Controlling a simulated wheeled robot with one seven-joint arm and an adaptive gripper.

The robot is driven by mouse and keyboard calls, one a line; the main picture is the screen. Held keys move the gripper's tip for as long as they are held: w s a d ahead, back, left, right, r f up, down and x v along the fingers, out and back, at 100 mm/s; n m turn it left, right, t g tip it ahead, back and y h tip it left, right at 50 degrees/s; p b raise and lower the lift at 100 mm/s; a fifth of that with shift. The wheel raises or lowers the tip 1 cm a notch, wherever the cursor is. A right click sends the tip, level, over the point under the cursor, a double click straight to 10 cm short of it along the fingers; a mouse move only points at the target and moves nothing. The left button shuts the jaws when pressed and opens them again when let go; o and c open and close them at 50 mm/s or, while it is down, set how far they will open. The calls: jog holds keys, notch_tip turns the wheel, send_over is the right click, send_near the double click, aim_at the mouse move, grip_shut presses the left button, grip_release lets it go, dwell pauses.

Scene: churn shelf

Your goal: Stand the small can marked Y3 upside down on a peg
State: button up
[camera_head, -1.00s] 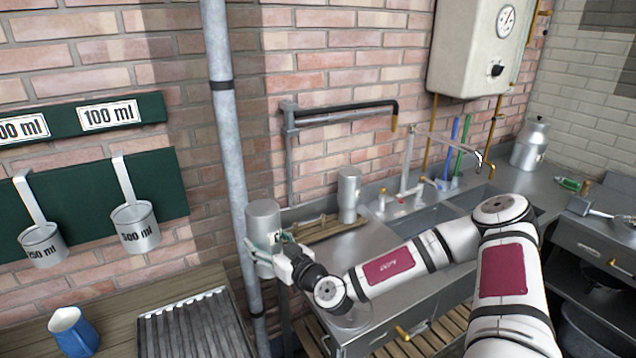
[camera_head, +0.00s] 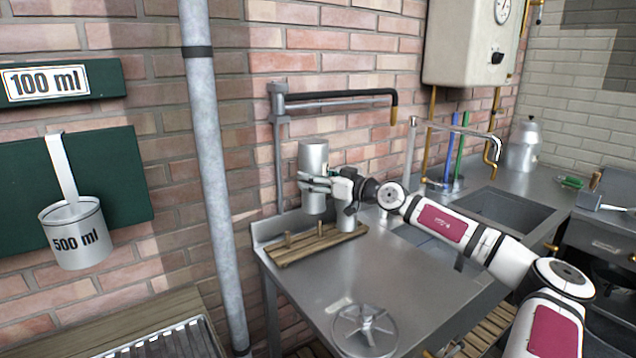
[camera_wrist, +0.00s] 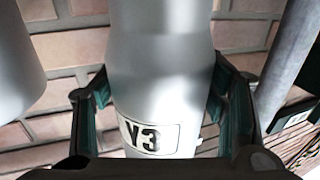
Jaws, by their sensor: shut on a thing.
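The small can (camera_head: 313,157) is grey metal, and its Y3 label (camera_wrist: 150,137) shows in the wrist view. My gripper (camera_head: 316,186) is shut around the can from the right and holds it near upright, with a flat, closed-looking end up. The can hangs above the wooden peg rack (camera_head: 296,254) on the steel counter. Two short pegs show on the rack, one at the left (camera_head: 289,239) and one below the can (camera_head: 318,228). The can's lower rim appears above the pegs.
A swing-arm pipe (camera_head: 340,96) on the brick wall reaches over the rack. A grey vertical pipe (camera_head: 208,170) stands at the left. The sink (camera_head: 505,212) and tap lie to the right. The counter front (camera_head: 325,285) is mostly clear, with a round spoked fitting (camera_head: 365,328).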

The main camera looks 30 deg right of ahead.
aim_at(321, 209)
jog(key=shift+d+r, duration=0.2)
jog(key=shift+d, duration=0.75)
notch_tip(321, 209, down, 6)
jog(key=b, duration=0.4)
jog(key=shift+r, duration=0.2)
jog(key=shift+f+b, duration=0.35)
jog(key=shift+f, duration=2)
jog(key=shift+f, duration=0.3)
jog(key=o, duration=1.4)
jog(key=shift+c, duration=0.2)
jog(key=v, duration=1.2)
jog(key=shift+a, duration=0.15)
